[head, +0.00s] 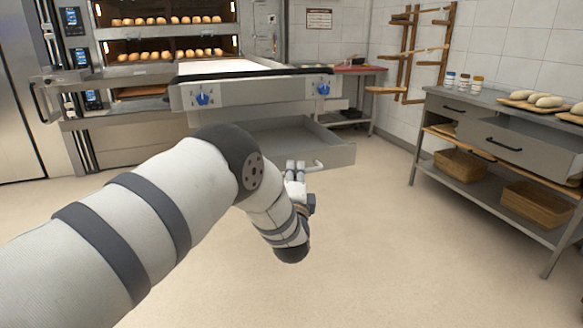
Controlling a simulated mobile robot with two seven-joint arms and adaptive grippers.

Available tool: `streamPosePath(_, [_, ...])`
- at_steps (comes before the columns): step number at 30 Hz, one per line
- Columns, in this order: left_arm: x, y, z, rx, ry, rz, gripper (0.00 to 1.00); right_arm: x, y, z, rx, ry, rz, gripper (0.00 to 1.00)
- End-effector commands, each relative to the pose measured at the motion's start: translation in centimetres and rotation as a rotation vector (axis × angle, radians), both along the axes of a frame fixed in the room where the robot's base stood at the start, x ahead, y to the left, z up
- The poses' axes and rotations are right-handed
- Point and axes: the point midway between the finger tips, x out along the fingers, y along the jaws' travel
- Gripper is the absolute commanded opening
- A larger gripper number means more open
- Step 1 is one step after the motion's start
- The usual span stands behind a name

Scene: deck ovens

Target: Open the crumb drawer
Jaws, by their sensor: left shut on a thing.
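The crumb drawer (335,157) is a grey metal drawer below the front panel with blue knobs. It stands out from the unit, and its inside shows from above as bare grey metal. Its light bar handle (317,166) is on the front face. My left gripper (296,168) is at this handle and shut on it; my own arm hides the left part of the drawer front. The fingertips are small in the head view. My right gripper is out of view.
The unit above the drawer has a pale top and blue knobs (203,98). A deck oven with bread rolls (165,55) stands behind. At right is a grey workbench (470,104) with drawers and baskets (460,164). The floor between is clear.

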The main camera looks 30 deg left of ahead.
Motion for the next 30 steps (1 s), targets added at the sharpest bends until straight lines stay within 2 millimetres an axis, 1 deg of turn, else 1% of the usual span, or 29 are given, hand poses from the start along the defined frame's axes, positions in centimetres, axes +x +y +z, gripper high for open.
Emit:
streamPosePath(1, [-0.1,-0.2,0.4,0.003,-0.006,-0.001,0.00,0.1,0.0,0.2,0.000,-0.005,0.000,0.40])
streamPosePath(15, [-0.2,-0.4,0.2,0.004,-0.005,-0.001,0.00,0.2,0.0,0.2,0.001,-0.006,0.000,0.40])
streamPosePath(16, [-0.2,-0.4,0.2,0.004,-0.005,-0.001,0.17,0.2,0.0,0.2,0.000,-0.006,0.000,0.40])
streamPosePath(18, [-0.2,-0.4,0.2,0.004,-0.005,-0.001,0.31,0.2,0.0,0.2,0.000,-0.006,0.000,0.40])
streamPosePath(27, [-0.3,-0.4,0.1,0.002,-0.002,-0.001,0.31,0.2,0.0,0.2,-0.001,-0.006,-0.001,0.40])
streamPosePath(29, [-0.8,-0.7,-0.1,0.002,0.001,-0.002,0.31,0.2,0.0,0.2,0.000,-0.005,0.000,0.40])
streamPosePath(30, [-1.4,-1.0,-0.2,0.002,0.001,-0.002,0.31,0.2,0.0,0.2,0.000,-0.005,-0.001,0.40])
